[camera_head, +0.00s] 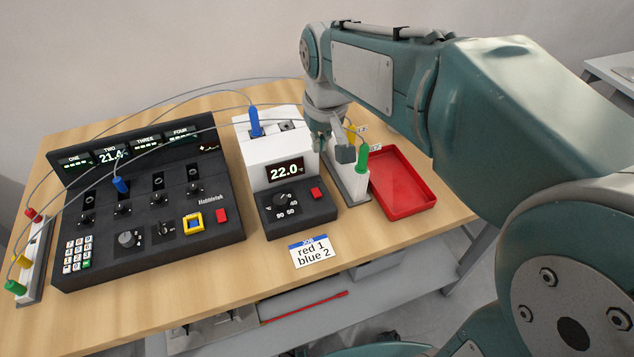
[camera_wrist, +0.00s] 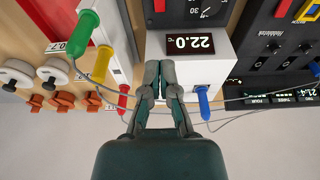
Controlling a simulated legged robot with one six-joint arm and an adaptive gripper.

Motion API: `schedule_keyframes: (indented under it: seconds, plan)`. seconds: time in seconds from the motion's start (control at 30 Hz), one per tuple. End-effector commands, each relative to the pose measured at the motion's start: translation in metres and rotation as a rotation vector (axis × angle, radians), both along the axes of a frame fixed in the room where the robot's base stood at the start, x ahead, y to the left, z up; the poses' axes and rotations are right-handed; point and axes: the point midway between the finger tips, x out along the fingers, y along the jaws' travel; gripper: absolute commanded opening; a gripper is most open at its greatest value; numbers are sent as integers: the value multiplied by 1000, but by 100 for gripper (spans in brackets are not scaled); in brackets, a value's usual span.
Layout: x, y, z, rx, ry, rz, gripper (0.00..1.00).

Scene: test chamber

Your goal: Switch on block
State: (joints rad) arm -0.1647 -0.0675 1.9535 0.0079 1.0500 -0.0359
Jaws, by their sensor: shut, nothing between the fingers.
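The block (camera_head: 270,155) is a white unit with a black front panel and a lit display (camera_head: 285,172) reading 22.0. The panel has a round black knob (camera_head: 281,202) and a red button (camera_head: 316,193) to its right. A blue-handled probe (camera_head: 254,122) stands in its top. My gripper (camera_head: 344,154) is shut and empty, at the right of the block in the head view. In the wrist view its fingers (camera_wrist: 162,70) are together beside the upside-down display (camera_wrist: 190,43). I cannot tell its exact height above the block.
A black four-channel console (camera_head: 150,195) stands left of the block. A red tray (camera_head: 402,182) lies to the right, beside a rack with a green-handled probe (camera_head: 362,158). A card (camera_head: 313,251) reading "red 1 blue 2" lies in front. Thin cables arch over the table.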

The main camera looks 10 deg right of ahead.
Motion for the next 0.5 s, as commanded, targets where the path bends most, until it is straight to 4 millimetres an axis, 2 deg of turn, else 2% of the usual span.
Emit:
schedule_keyframes:
  seconds: [0.27, 0.5]
  plan:
    - [1, 0, -7, 0, 1, -1, 0]
    - [8, 1, -46, 0, 3, -1, 0]
